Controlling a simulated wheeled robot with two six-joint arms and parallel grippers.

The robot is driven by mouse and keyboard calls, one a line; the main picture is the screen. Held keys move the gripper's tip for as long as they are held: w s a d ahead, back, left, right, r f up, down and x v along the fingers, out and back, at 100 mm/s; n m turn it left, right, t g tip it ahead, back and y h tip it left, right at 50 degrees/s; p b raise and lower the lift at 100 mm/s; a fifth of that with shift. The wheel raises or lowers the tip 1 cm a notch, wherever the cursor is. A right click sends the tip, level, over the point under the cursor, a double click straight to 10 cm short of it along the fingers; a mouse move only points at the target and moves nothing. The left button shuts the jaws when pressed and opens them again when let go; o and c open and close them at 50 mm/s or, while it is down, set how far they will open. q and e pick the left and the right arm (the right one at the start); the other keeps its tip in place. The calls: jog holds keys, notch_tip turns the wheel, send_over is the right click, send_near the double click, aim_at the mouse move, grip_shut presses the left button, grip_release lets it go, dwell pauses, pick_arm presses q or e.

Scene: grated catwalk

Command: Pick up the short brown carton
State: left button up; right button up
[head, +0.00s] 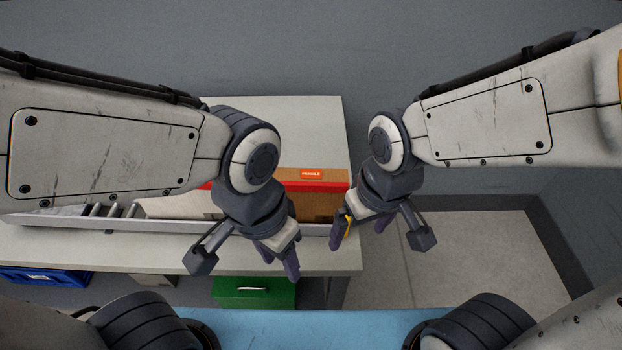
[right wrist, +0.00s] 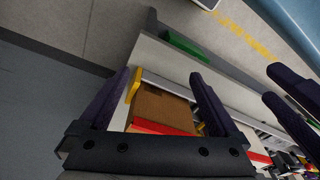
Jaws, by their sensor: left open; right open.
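A brown carton (head: 318,204) with a red band and a red label sits at the right end of the conveyor on the table, partly hidden by my left gripper in the head view. It also shows in the right wrist view (right wrist: 162,108), seen between the fingers of my right gripper (right wrist: 158,92). My right gripper (head: 350,232) is open and empty beside the carton's right end in the head view. My left gripper (head: 280,258) is open and empty, at the near side of the carton. I cannot tell whether either one touches it.
The conveyor has metal rollers (head: 113,210) at left, a pale rail along its front and a yellow piece (head: 348,226) at its right end. Below the table (head: 150,250) are a green box (head: 250,293) and a blue crate (head: 45,277). Floor at right is clear.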

aim_at(310, 176)
jog(key=w+d+r+m+t+p, duration=0.1)
jog(key=w+d+r+m+p, duration=0.2)
jog(key=w+d+m+p, duration=0.45)
jog(key=w+a+m, duration=0.2)
jog(key=a+m, duration=0.2)
jog(key=a, duration=0.1)
jog(key=w+a+f+m+g+b, duration=0.1)
jog(key=w+a+m, duration=0.1)
jog(key=a+m, duration=0.2)
jog(key=w+a+f+m+b, duration=0.1)
jog(key=w+a+m, duration=0.1)
jog(key=a+m, duration=0.3)
jog(key=shift+w+a+m+g+h, duration=0.35)
jog(key=shift+g+h, duration=0.05)
jog(key=shift+a+f+m, duration=0.2)
jog(key=shift+a+m, duration=0.4)
notch_tip(310, 176, down, 5)
jog(key=shift+p, duration=0.4)
jog(key=f, duration=0.1)
jog(key=f+p, duration=0.2)
jog(key=f, duration=0.1)
jog(key=shift+s+d, duration=0.1)
jog(key=shift+d, duration=0.25)
jog(key=shift+f, duration=0.6)
jog(key=c, duration=1.5)
